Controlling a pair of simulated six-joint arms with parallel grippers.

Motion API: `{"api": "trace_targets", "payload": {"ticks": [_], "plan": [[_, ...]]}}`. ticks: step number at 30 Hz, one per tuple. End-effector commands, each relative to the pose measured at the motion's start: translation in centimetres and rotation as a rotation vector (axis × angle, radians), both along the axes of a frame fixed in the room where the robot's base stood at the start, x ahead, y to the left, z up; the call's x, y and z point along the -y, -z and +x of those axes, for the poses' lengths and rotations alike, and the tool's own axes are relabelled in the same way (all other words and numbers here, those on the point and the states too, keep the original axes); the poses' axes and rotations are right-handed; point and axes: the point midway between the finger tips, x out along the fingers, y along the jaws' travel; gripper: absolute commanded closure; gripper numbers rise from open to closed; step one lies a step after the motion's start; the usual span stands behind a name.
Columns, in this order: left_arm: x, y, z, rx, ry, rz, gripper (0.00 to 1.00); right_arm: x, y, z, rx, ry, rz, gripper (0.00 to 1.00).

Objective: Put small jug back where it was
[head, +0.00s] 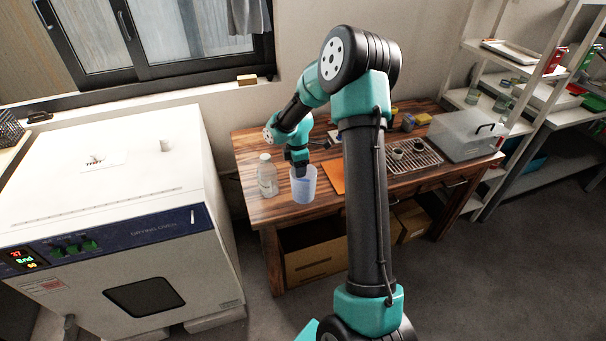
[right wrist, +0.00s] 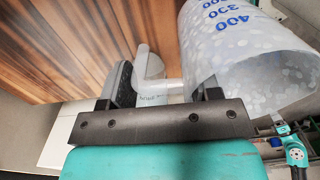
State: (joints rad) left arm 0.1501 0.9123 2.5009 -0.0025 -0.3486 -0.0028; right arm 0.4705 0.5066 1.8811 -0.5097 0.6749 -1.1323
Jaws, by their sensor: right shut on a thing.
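The small jug (head: 303,187) is a translucent, bluish-white measuring jug near the front left edge of the wooden table. The right gripper also shows in the right wrist view (right wrist: 165,92). I cannot tell whether the jug's base touches the table. My left gripper is in neither view.
A clear bottle (head: 267,175) stands just left of the jug on the wooden table (head: 253,146). An orange sheet (head: 333,176), a rack with small cups (head: 418,160) and a clear bin (head: 468,138) are to the right. The white drying oven (head: 120,220) stands left.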

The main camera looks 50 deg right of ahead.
Motion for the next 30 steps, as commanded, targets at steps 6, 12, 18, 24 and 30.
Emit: {"api": "trace_targets", "payload": {"ticks": [6,12,18,24,30], "plan": [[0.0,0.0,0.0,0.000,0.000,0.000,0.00,0.2,0.0,0.2,0.001,0.001,-0.001,0.84],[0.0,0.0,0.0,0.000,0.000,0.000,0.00,1.7,0.2,1.5,0.001,0.003,-0.001,0.84],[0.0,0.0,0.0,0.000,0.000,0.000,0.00,4.2,0.5,3.8,0.002,0.003,-0.001,0.84],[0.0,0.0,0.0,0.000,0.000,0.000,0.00,6.5,0.8,5.8,0.003,0.003,-0.002,0.84],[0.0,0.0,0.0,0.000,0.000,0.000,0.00,8.6,1.1,7.8,0.003,0.002,-0.002,0.84]]}}
